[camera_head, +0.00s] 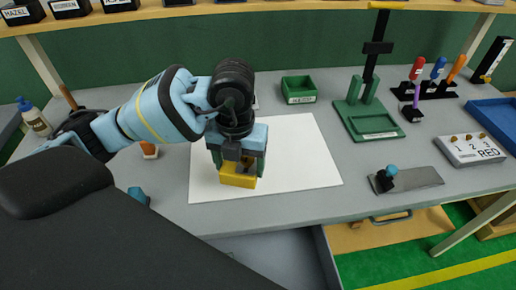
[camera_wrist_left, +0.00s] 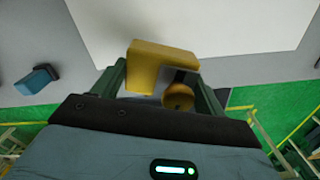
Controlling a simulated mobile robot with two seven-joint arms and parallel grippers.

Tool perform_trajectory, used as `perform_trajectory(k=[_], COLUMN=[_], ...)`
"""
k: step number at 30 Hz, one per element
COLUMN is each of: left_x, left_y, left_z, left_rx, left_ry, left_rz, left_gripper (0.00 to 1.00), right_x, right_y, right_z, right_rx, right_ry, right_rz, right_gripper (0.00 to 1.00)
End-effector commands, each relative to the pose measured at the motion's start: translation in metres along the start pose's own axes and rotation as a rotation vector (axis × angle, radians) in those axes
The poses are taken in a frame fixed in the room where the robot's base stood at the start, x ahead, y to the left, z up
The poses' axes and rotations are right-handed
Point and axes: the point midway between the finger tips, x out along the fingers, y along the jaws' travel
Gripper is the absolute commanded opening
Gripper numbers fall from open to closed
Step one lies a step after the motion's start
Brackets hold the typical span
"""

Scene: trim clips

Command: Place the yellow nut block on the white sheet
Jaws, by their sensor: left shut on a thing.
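The yellow nut block (camera_head: 239,178) is between the fingers of my left gripper (camera_head: 239,166), over the white sheet (camera_head: 300,160). In the left wrist view the yellow nut block (camera_wrist_left: 160,66) sits between the two green fingers, with a round brownish-gold part (camera_wrist_left: 178,96) beside it. The left gripper (camera_wrist_left: 163,85) is shut on the block. The block is at or just above the sheet; I cannot tell whether it touches. The sheet lies flat on the grey table, partly hidden by my arm. My right gripper is not in view.
A green bin (camera_head: 299,90) stands behind the sheet. A small blue object (camera_head: 138,195) lies left of the sheet. The sheet's right part is clear.

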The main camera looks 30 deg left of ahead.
Motion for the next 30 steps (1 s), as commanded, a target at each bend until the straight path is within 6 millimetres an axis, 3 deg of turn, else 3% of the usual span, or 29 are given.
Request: perform_trajectory(k=[7,17,20,30], left_x=[-0.005,-0.003,-0.002,0.004], left_y=[0.003,0.003,0.002,-0.004], left_z=[0.0,0.003,0.015,0.083], left_rx=[-0.297,-0.355,-0.356,-0.354], left_ry=[-0.008,-0.006,-0.005,-0.005], left_rz=[-0.001,0.001,0.001,0.001], left_gripper=[0.44,0.44,0.44,0.44], right_x=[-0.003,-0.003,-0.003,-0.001], right_y=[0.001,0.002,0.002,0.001], right_z=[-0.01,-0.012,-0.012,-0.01], right_rx=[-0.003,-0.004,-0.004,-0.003], right_ry=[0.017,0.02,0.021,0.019], right_rz=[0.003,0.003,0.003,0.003], right_gripper=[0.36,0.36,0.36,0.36])
